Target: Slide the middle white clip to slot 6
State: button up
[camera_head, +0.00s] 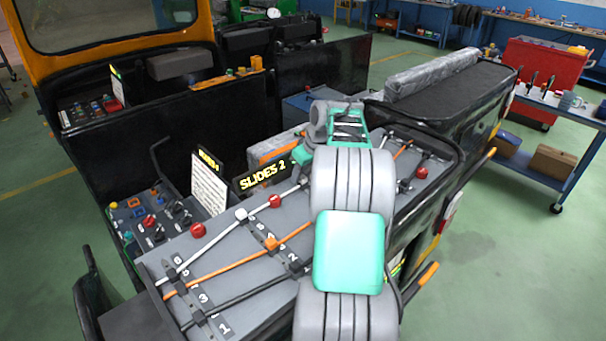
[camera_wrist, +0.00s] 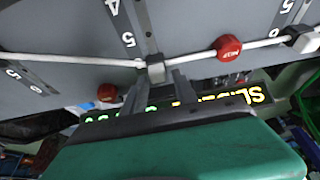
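A white cable crosses the grey slide panel (camera_head: 340,300). In the wrist view, a small grey clip (camera_wrist: 156,69) sits where this cable (camera_wrist: 80,60) crosses the central slotted rail, just past the number 5. My gripper (camera_wrist: 158,80) is open, with its two fingers on either side of that clip; firm contact is not clear. In the head view my arm hides the fingertips and this clip. A pale clip (camera_head: 240,214) on the neighbouring rail (camera_head: 265,233) also holds the white cable, and it shows at the wrist view's right edge (camera_wrist: 302,40).
The "SLIDES 2" sign (camera_head: 262,175) stands at the panel's back edge, close to my gripper. Orange (camera_head: 215,268) and black (camera_head: 255,298) cables run alongside. A switch panel (camera_head: 150,220) lies to the left.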

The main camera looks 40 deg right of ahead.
jog(key=shift+o, duration=0.7)
jog(key=shift+s+d, duration=0.1)
jog(key=shift+s, duration=0.05)
jog(key=v, duration=0.8)
jog(key=shift+b, duration=0.35)
